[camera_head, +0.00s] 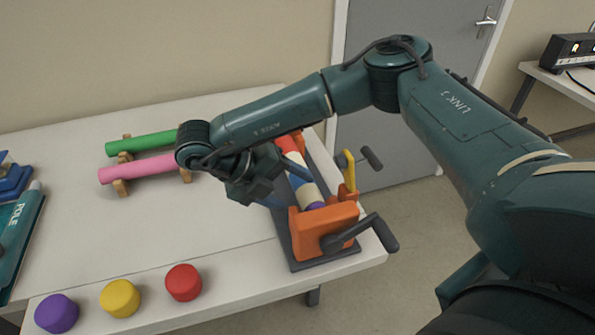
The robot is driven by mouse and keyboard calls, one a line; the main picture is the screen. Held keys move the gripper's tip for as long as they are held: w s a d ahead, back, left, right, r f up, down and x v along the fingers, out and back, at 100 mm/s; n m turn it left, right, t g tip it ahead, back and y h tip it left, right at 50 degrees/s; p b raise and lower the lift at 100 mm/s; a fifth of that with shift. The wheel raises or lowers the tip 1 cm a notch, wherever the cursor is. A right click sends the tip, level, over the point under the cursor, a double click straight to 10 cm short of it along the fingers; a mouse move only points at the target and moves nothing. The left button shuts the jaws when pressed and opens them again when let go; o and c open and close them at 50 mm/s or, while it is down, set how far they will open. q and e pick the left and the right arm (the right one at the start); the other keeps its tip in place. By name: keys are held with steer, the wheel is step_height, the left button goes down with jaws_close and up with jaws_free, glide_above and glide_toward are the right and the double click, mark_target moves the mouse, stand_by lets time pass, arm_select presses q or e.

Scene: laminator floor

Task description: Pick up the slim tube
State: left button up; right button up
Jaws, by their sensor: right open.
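A green tube (147,143) and a pink tube (150,166) lie side by side on small wooden rests on the table. The green one looks a little slimmer. A tube with red, white, blue, cream and purple bands (303,186) lies in a dark-based clamp fixture with orange end blocks (322,228). My right gripper (284,184) is open, its blue fingers at or just above the banded tube. The hand hides part of that tube, and I cannot tell whether the fingers touch it. My left gripper is not in view.
Purple (56,313), yellow (120,298) and red (184,282) caps stand along the white table's front (230,275). Dark crank handles (375,236) stick out from the fixture. A teal piece lettered POLE (18,245) is at the left edge. The table's middle is clear.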

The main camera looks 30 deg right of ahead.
mark_target(303, 195)
steer(key=shift+x, duration=2.75)
steer(key=shift+w, duration=0.15)
steer(key=shift+c, duration=0.2)
steer(key=c, duration=1.1)
